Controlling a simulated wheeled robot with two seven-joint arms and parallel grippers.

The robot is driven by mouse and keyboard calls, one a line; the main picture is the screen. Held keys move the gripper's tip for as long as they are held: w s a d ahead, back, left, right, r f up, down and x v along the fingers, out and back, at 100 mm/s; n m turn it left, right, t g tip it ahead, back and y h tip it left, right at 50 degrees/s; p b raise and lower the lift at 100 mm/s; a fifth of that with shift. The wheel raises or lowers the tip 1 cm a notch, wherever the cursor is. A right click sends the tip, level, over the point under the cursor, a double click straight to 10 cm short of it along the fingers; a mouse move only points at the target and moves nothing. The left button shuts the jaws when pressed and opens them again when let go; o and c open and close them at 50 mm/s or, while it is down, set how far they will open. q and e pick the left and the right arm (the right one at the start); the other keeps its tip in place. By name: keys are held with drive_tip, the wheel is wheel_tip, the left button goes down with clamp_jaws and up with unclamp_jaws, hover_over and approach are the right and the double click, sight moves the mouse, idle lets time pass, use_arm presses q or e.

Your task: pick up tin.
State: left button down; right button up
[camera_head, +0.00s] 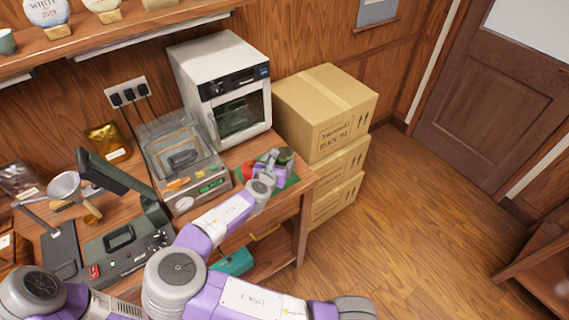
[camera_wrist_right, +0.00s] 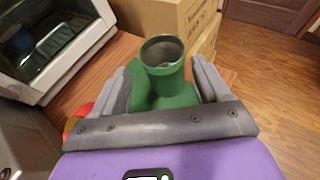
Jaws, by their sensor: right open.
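A green tin (camera_wrist_right: 163,66) with a grey metal rim and open top stands upright near the table's right corner. In the head view its dark top (camera_head: 285,155) shows just beyond my right gripper (camera_head: 270,160), which partly hides it. In the wrist view the open fingers of my right gripper (camera_wrist_right: 163,88) lie to either side of the tin's lower part. Whether a finger touches it, I cannot tell. My left gripper is out of the picture; only part of my left arm shows at the bottom left.
A white oven-like machine (camera_head: 222,85) stands behind and left of the tin. Stacked cardboard boxes (camera_head: 325,110) rise beyond the table's right edge. A red object (camera_wrist_right: 78,122) lies beside the left finger. A clear-lidded machine (camera_head: 185,160) stands to the left.

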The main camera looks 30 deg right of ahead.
sight(283, 157)
drive_tip(key=x, duration=0.5)
drive_tip(key=shift+s+d+f+b, duration=0.15)
drive_tip(key=shift+f+b, duration=0.1)
drive_tip(key=shift+b, duration=0.1)
drive_tip(key=c, duration=0.9)
